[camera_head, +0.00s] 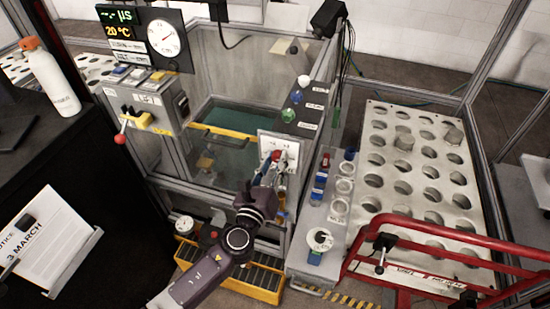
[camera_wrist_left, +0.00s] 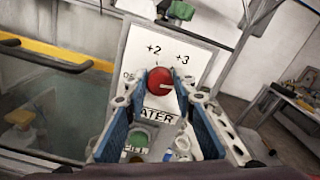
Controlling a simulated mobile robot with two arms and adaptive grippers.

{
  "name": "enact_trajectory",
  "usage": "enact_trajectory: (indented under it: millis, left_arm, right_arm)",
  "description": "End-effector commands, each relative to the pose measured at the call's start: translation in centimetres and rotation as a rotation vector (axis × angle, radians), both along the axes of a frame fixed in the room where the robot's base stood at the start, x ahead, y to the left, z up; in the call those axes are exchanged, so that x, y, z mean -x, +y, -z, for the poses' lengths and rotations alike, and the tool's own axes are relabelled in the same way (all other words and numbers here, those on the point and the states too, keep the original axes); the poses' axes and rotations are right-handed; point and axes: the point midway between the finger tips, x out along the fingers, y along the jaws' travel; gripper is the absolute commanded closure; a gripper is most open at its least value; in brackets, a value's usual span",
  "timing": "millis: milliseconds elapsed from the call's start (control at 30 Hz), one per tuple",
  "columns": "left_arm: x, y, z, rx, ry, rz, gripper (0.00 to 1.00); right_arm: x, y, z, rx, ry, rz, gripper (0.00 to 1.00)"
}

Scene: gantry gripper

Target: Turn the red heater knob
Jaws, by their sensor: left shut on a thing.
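The red heater knob (camera_wrist_left: 160,84) sits on a white panel (camera_wrist_left: 197,63) marked "+2", "+3" and partly covered lettering ending in "ATER". My left gripper (camera_wrist_left: 158,97) reaches the panel with its two blue-padded fingers on either side of the knob, shut on it. In the head view the knob (camera_head: 277,156) shows as a small red spot at the fingertips of my left gripper (camera_head: 271,166). The knob's white pointer mark is toward the upper right in the wrist view. My right gripper is not in view.
A green knob (camera_wrist_left: 138,139) lies below the heater label, between the fingers. A tank with a yellow edge (camera_head: 222,131) is left of the panel. A perforated rack (camera_head: 415,170) and red rail (camera_head: 430,248) stand to the right.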

Motion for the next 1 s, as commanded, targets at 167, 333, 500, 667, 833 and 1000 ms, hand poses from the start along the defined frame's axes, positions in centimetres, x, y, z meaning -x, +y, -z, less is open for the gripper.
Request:
enact_trajectory:
  millis: [167,333,500,667,833,1000]
  left_arm:
    - [0.10,-0.03,0.16,-0.096,-0.026,0.002,1.00]
    - [0.12,-0.07,0.23,-0.152,-0.045,0.003,1.00]
    - [0.13,-0.07,0.29,-0.179,-0.052,0.003,1.00]
    - [0.12,-0.06,0.33,-0.185,-0.054,0.002,1.00]
    - [0.13,-0.05,0.34,-0.185,-0.054,0.002,1.00]
    - [0.13,-0.05,0.34,-0.184,-0.054,0.002,0.68]
  right_arm:
    - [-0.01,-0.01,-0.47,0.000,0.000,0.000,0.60]
    - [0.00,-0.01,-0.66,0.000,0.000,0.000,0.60]
    - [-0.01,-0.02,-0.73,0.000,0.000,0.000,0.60]
    - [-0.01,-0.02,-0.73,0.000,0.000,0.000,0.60]
    - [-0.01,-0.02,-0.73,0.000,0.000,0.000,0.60]
    - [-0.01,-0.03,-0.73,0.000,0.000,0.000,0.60]
